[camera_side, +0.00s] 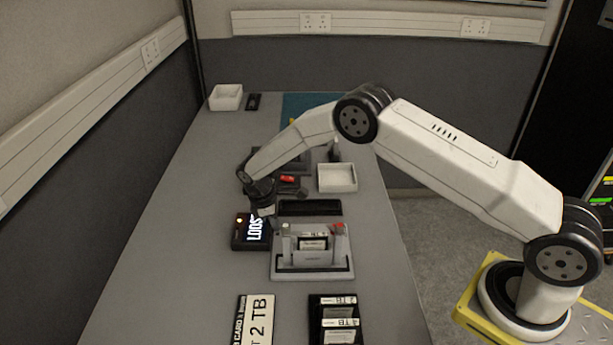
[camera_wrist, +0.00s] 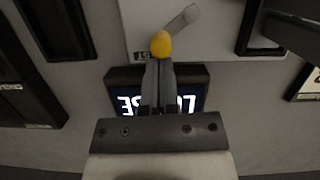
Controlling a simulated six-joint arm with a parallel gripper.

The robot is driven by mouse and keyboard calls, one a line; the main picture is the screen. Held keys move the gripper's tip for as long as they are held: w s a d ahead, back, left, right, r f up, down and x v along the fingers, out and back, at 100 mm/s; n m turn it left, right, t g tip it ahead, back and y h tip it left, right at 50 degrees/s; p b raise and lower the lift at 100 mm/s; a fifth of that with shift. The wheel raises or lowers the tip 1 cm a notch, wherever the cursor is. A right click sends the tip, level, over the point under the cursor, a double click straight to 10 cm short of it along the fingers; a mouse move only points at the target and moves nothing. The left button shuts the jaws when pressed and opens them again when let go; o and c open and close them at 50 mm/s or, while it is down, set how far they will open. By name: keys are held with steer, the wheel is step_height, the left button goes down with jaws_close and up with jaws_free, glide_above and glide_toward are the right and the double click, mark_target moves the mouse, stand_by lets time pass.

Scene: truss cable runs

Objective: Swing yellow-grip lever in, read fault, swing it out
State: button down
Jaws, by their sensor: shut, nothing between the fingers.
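In the wrist view, the yellow grip (camera_wrist: 161,43) is a rounded knob just past the tips of my gripper (camera_wrist: 160,64). A pale lever bar (camera_wrist: 184,18) lies at an angle up and right of it. My gripper is shut and empty; I cannot tell whether it touches the grip. A black display box (camera_wrist: 191,103) lies under the fingers, its lit white text partly covered. In the side view, my gripper (camera_side: 262,206) is just above the display (camera_side: 254,229), which shows "LOOS" with the end hidden. I cannot make out the yellow grip there.
A grey fixture (camera_side: 313,270) holding a card stands right of the display, with a red part (camera_side: 338,227) on it. A white tray (camera_side: 337,178) and a dark strip (camera_side: 310,208) lie behind. Labelled cards (camera_side: 336,318) lie in front. A white box (camera_side: 226,97) stands far left.

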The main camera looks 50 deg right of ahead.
steer(key=shift+d+m+g+y, duration=0.15)
steer(key=shift+d+m, duration=0.25)
steer(key=shift+m, duration=0.35)
steer(key=shift+d+m+g+y, duration=0.15)
steer(key=shift+d+m, duration=0.2)
steer(key=shift+m, duration=0.4)
steer(key=shift+s+d+m+y, duration=0.15)
steer(key=shift+d+m, duration=0.25)
steer(key=shift+m, duration=0.5)
steer(key=shift+w+d+m+y, duration=0.1)
steer(key=shift+d+m+y, duration=0.2)
steer(key=shift+m, duration=0.6)
steer(key=shift+s+d+m+y, duration=0.2)
steer(key=shift+d+m, duration=0.15)
steer(key=shift+m, duration=0.45)
steer(key=shift+s+d+m+y, duration=0.2)
steer(key=shift+d+m, duration=0.15)
steer(key=shift+m, duration=0.45)
steer(key=shift+s+d+m+y, duration=0.15)
steer(key=shift+s+d+m, duration=0.1)
steer(key=shift+m, duration=0.45)
steer(key=shift+s+d+m+y, duration=0.1)
steer(key=shift+s+d+m, duration=0.1)
steer(key=shift+m, duration=0.5)
steer(key=shift+a, duration=0.25)
steer(key=shift+s+a, duration=0.3)
steer(key=shift+a, duration=0.3)
